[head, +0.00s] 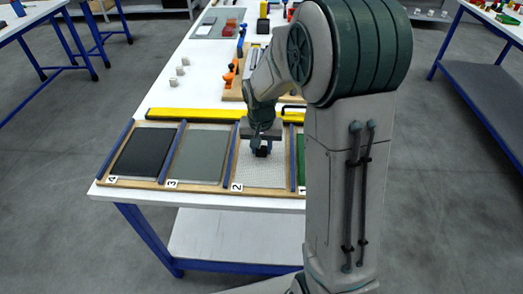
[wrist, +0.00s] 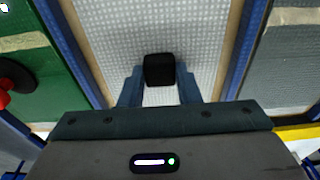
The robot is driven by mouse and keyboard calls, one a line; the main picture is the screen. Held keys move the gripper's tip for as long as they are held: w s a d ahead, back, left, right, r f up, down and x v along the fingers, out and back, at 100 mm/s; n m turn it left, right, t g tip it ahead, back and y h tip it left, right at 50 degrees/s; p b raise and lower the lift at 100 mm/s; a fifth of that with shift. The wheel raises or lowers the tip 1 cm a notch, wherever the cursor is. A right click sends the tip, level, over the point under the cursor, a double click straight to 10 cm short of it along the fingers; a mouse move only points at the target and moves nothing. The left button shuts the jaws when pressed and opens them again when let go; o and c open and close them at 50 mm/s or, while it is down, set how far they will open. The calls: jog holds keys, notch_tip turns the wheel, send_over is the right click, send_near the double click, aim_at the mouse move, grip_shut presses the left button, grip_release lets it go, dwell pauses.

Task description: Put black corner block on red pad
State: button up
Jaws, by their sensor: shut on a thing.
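My gripper (head: 262,146) is over the white textured pad (head: 262,178) in the bay marked 2. It is shut on a small black block (head: 263,152). In the wrist view the black block (wrist: 160,70) sits between the two blue fingertips (wrist: 160,90), with the white pad (wrist: 200,25) behind it. I cannot tell whether the block touches the pad. I do not see a red pad in either view; part of the row to the right is hidden behind my arm.
Blue dividers separate the bays. To the left are a grey pad (head: 199,155) and a black pad (head: 143,152); to the right is a green pad (wrist: 35,60) with a red object (wrist: 12,78). A yellow bar (head: 190,114) lies behind. Small grey cubes (head: 180,71) stand farther back.

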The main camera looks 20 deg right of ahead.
aim_at(261, 149)
jog(key=shift+r, duration=0.1)
jog(key=shift+r, duration=0.55)
notch_tip(261, 149, up, 3)
jog(key=shift+f, duration=0.1)
jog(key=w+d+r, duration=0.6)
jog(key=w+d, duration=0.1)
jog(key=d, duration=0.1)
jog(key=shift+w+d+r+b, duration=0.3)
jog(key=shift+w+d+r, duration=0.05)
jog(key=shift+d+r, duration=0.05)
